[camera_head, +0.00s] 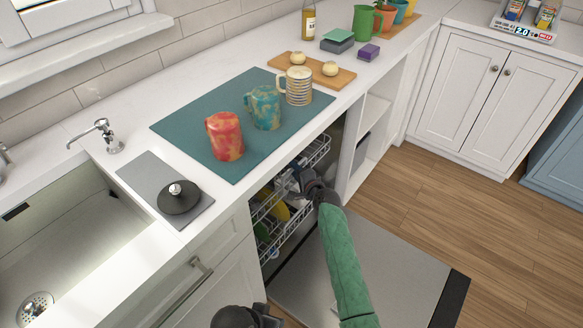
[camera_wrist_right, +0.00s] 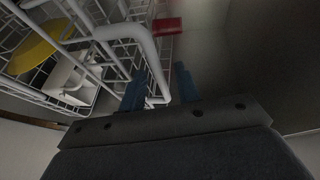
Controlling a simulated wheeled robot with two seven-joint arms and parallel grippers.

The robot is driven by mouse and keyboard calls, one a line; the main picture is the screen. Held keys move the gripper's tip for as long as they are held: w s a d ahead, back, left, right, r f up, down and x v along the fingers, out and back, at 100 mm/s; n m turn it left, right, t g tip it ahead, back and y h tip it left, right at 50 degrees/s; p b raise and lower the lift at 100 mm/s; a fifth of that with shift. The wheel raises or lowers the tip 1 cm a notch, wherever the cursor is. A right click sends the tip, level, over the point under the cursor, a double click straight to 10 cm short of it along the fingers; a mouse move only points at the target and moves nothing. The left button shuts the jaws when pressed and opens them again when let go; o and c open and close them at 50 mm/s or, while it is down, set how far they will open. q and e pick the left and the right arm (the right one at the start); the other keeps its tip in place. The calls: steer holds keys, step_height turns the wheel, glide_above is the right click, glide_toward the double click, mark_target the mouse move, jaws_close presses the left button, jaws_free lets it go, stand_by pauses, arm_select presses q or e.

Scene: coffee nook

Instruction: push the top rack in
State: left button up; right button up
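The top rack (camera_head: 319,150) is a wire rack standing partly out of the dishwasher under the counter. It holds dishes, including a yellow one (camera_head: 281,213). My right gripper (camera_head: 309,180) is at the rack's front side. In the right wrist view its two blue fingertips (camera_wrist_right: 160,88) are apart, with a white wire corner of a rack (camera_wrist_right: 150,62) between or just beyond them; I cannot tell if they touch. The yellow dish also shows there (camera_wrist_right: 33,50). A dark part at the bottom edge of the head view seems to be my left gripper (camera_head: 247,317); its fingers are not clear.
The dishwasher door (camera_head: 385,265) is lowered flat in front of the rack. Three mugs stand on a teal mat (camera_head: 190,122) on the counter above. A cabinet front with a handle (camera_head: 190,290) is at left. Wooden floor (camera_head: 480,225) is clear at right.

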arm_select(q)
steer(key=shift+d+f, duration=0.1)
steer(key=shift+f, duration=0.45)
arm_select(e)
steer(key=v, duration=0.3)
steer(key=shift+s+d+r, duration=0.1)
steer(key=shift+s, duration=0.2)
arm_select(q)
steer(key=shift+r, duration=0.2)
